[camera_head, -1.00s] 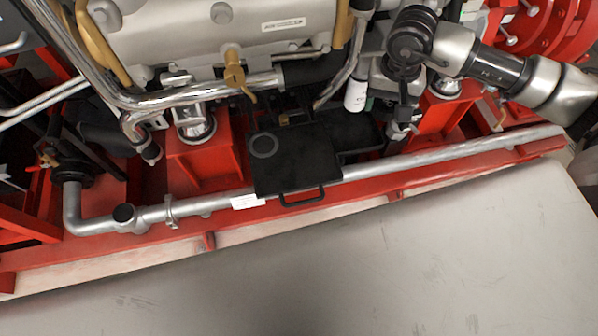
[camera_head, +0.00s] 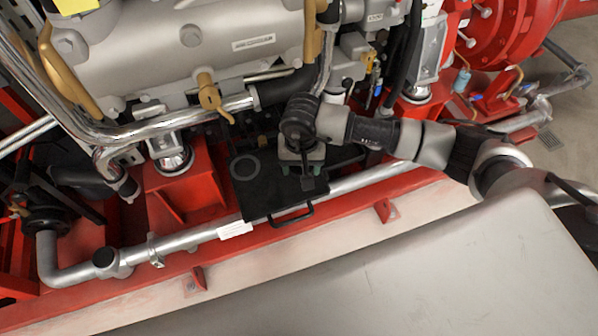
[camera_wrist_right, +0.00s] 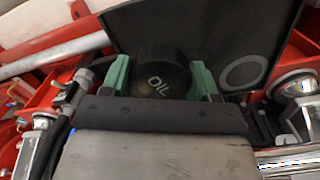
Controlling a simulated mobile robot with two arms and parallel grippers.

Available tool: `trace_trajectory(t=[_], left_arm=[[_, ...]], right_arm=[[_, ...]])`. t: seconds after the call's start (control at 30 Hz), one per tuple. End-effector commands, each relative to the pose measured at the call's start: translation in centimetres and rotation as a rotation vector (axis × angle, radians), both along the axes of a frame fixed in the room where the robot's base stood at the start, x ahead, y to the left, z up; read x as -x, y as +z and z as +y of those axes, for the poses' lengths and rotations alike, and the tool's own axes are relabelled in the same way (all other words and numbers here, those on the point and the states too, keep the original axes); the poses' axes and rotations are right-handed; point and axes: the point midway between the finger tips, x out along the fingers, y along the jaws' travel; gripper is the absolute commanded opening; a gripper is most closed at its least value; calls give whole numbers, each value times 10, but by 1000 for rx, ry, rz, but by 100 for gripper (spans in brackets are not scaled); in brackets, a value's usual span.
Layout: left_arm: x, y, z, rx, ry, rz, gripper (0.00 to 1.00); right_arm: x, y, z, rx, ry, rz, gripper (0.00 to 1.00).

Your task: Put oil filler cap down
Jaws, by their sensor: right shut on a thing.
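The oil filler cap (camera_wrist_right: 160,72) is black and round with "OIL" on its top. It shows in the right wrist view between the two green fingers of my right gripper (camera_wrist_right: 162,78), which is shut on it. In the head view my right gripper (camera_head: 307,180) points down over the right part of a flat black tray (camera_head: 265,205), and the cap is hidden there. The tray also shows behind the cap in the right wrist view (camera_wrist_right: 205,25). I cannot tell whether the cap touches the tray. My left gripper is not in view.
A silver pipe (camera_head: 200,238) and a red frame rail run along the tray's front. The grey engine (camera_head: 200,45) with a brass-coloured lever (camera_head: 209,95) stands behind. The tray's left part, with a grey ring (camera_head: 245,168), is clear.

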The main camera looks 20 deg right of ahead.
Motion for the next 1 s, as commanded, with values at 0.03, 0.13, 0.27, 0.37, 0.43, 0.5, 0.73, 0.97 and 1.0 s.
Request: trace_trajectory(t=[0.03, 0.13, 0.27, 0.37, 0.43, 0.5, 0.73, 0.97, 1.0], left_arm=[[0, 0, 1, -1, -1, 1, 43], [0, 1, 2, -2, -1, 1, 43], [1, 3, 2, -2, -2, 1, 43], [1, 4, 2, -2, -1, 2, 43], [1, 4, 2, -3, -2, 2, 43], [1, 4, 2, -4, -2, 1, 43], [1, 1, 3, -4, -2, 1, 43], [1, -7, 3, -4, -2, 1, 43], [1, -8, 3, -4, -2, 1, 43]], right_arm=[[-2, -2, 3, 0, -1, 1, 20], [-2, -9, 4, 1, -2, 3, 20], [-2, -29, 4, 2, -2, 4, 20], [-2, -40, 4, 0, -2, 2, 20], [-3, -43, 4, 1, 0, 0, 20], [-3, -43, 4, 1, 0, -1, 20], [-3, -46, 3, 1, 0, -1, 20], [-2, -53, 4, 1, -1, 0, 20], [-2, -54, 4, 1, -1, 1, 20]])
